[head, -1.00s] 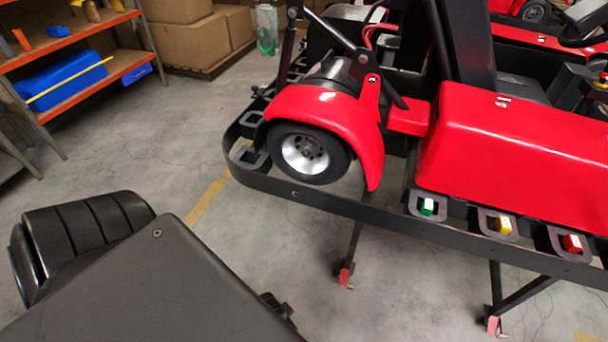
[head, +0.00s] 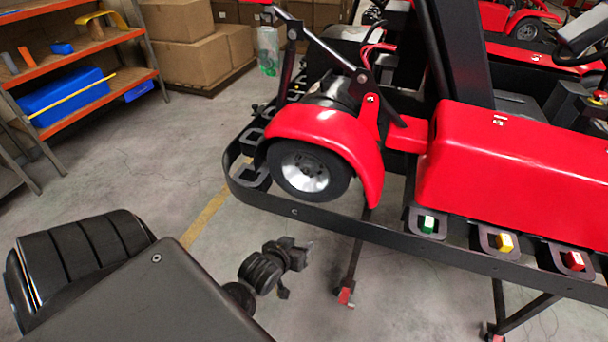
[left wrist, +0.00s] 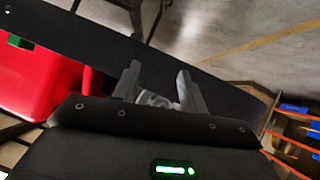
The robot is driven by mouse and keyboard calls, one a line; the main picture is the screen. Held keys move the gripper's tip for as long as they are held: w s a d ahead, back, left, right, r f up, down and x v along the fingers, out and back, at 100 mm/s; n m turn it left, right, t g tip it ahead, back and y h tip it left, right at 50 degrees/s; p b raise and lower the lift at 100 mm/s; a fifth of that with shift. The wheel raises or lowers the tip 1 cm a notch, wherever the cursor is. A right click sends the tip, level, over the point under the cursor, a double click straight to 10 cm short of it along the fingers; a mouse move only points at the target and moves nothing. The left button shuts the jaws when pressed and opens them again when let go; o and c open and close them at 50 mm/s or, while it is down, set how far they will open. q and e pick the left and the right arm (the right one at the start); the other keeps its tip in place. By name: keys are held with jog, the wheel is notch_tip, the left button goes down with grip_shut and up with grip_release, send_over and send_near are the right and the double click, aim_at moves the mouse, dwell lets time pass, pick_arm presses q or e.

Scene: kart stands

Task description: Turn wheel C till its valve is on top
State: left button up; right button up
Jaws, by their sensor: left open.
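A small black wheel (head: 309,172) with a silver hub sits under the red fender of the kart at the near corner of its stand. I see no letter on it, and I cannot make out its valve. My left gripper (head: 304,254) is below the black bar in front of the wheel, apart from it. In the left wrist view its two grey fingers (left wrist: 157,82) stand apart, with the black bar behind them. A small silvery part shows between the finger bases; I cannot tell what it is. My right gripper is not in view.
The black bar (head: 330,215) of the kart stand runs in front of the wheel. Green (head: 428,224), yellow (head: 505,242) and red (head: 574,261) blocks sit in holders along it. Orange shelves (head: 100,92) and cardboard boxes (head: 190,45) stand behind; floor at left is clear.

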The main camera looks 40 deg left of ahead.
aim_at(305, 171)
pick_arm(q)
jog(key=w+a+r+n+t+y, duration=0.4)
jog(key=w+a+r+t, duration=0.2)
jog(key=a, duration=0.3)
jog(key=shift+w+a+r+n, duration=0.3)
jog(key=shift+w+r, duration=0.3)
jog(key=shift+w, duration=0.3)
jog(key=p+x, duration=0.2)
jog(key=x, duration=0.8)
jog(key=shift+w+a, duration=0.1)
jog(key=shift+w, duration=0.2)
jog(key=c, duration=0.9)
grip_shut()
jog(key=shift+f, duration=0.1)
